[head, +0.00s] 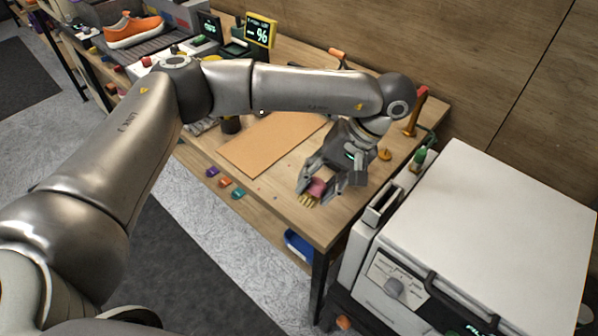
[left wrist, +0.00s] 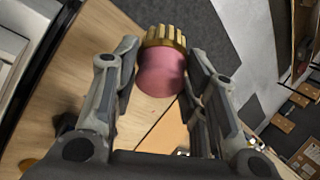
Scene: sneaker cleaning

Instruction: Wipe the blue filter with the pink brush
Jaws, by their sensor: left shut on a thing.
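My left gripper (head: 325,183) is shut on the pink brush (head: 317,188) above the near right end of the wooden table. In the left wrist view, the rounded pink body of the brush (left wrist: 162,75) sits between the two fingers, with its yellow bristles pointing away from the palm. In the head view the bristles point down toward the table's front edge. A blue object (head: 298,246) shows low under the table's front edge, partly hidden; I cannot tell whether it is the blue filter. My right gripper is not in view.
A tan mat (head: 265,145) lies on the wooden table left of the gripper. A large white machine (head: 505,215) stands at the right. A hammer (head: 415,112) is near the back right corner. An orange sneaker (head: 133,32) rests at the far left.

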